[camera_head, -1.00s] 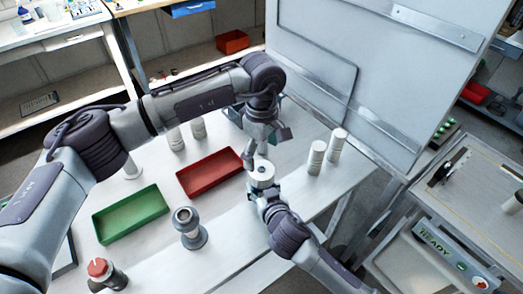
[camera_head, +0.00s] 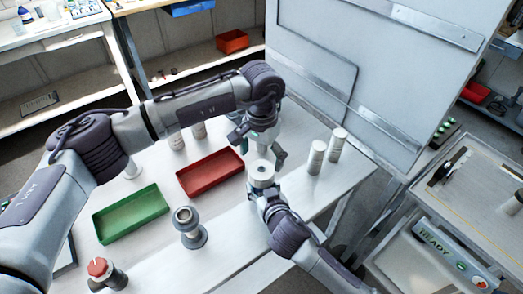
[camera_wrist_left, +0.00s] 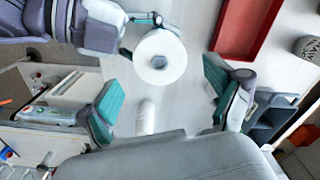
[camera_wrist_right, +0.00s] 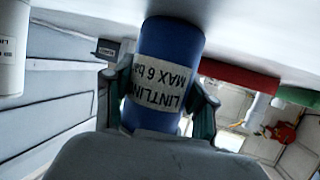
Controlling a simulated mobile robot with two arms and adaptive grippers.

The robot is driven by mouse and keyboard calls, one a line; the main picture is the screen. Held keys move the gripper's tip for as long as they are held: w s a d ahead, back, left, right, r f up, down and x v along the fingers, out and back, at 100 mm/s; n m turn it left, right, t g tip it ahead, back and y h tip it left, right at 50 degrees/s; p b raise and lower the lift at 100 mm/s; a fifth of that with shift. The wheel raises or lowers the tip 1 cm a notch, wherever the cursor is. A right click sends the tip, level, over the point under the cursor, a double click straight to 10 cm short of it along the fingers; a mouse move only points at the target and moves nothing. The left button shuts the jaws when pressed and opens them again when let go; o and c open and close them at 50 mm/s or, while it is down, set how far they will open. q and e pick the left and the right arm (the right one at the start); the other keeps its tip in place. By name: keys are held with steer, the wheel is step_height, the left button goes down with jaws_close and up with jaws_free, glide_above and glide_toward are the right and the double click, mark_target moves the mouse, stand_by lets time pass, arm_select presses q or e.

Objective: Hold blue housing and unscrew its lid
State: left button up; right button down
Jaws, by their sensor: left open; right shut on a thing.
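The blue housing (camera_wrist_right: 168,42) has a pale label and fills the middle of the right wrist view. My right gripper (camera_wrist_right: 160,98) is shut around it, one finger on each side. Its round white lid (camera_head: 261,169) faces up in the head view, and the right gripper (camera_head: 264,192) shows just below it. In the left wrist view the lid (camera_wrist_left: 160,45) is a white disc with a small dark centre. My left gripper (camera_head: 259,146) is open and empty near the lid. Its spread fingers also show in the left wrist view (camera_wrist_left: 166,95), with the lid off-centre between them.
A red tray (camera_head: 210,190) and a green tray (camera_head: 130,230) lie left on the white table. Pale cylinders (camera_head: 316,157) stand to the right, others behind the red tray. A grey fitting (camera_head: 188,228) stands in front. A large grey panel (camera_head: 370,60) rises behind.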

mark_target(262, 169)
arm_select(q)
step_height(262, 169, down, 6)
steer(key=shift+f, duration=0.1)
stand_by(0.4)
